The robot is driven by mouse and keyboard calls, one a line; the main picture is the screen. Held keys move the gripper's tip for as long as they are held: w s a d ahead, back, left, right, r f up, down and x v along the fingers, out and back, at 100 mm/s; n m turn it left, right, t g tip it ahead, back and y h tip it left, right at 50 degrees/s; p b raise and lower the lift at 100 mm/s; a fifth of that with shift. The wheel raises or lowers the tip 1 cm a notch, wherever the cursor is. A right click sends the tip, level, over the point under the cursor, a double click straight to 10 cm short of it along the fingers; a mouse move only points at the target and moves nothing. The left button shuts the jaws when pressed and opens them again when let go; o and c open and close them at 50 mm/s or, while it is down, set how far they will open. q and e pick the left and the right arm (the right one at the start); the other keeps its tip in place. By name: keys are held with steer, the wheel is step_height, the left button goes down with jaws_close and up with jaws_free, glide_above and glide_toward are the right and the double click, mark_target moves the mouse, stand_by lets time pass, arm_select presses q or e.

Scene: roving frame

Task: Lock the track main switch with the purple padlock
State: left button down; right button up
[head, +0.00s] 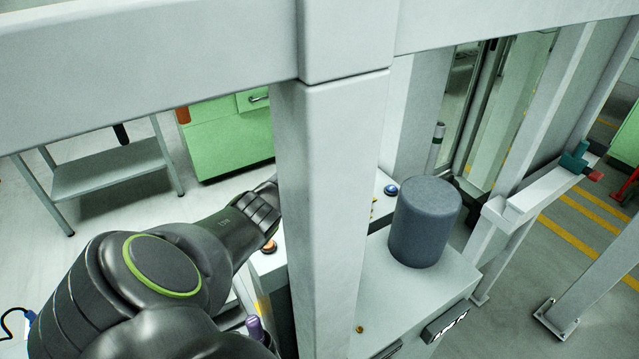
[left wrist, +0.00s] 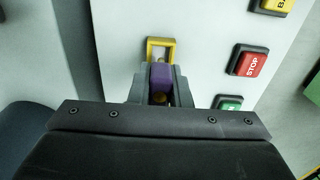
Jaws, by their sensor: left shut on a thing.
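My left gripper (left wrist: 158,86) is shut on the purple padlock (left wrist: 161,76), seen in the left wrist view. The padlock sits between the two grey fingers, with a brassy part below it. A yellow square frame (left wrist: 161,42) on a pale panel is just beyond the padlock; I cannot tell whether they touch or whether the shackle is through anything. I cannot make out the switch itself for certain. In the head view my left arm reaches behind a grey post, which hides the fingers and padlock. My right gripper is not in view.
Right of the yellow frame are a red STOP button (left wrist: 250,64), a green button (left wrist: 230,102) and a yellow button (left wrist: 276,6). A thick grey post (head: 325,210) stands before my left arm. A dark cylinder (head: 425,222) stands on the pale cabinet (head: 385,295).

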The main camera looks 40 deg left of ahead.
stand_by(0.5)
arm_select(q)
steer(key=shift+f+b, duration=0.55)
steer(key=shift+f, duration=0.5)
steer(key=c, duration=1.3)
jaws_free()
steer(key=shift+r+b, duration=1.25)
steer(key=shift+r, duration=7.45)
steer(key=shift+f, duration=0.1)
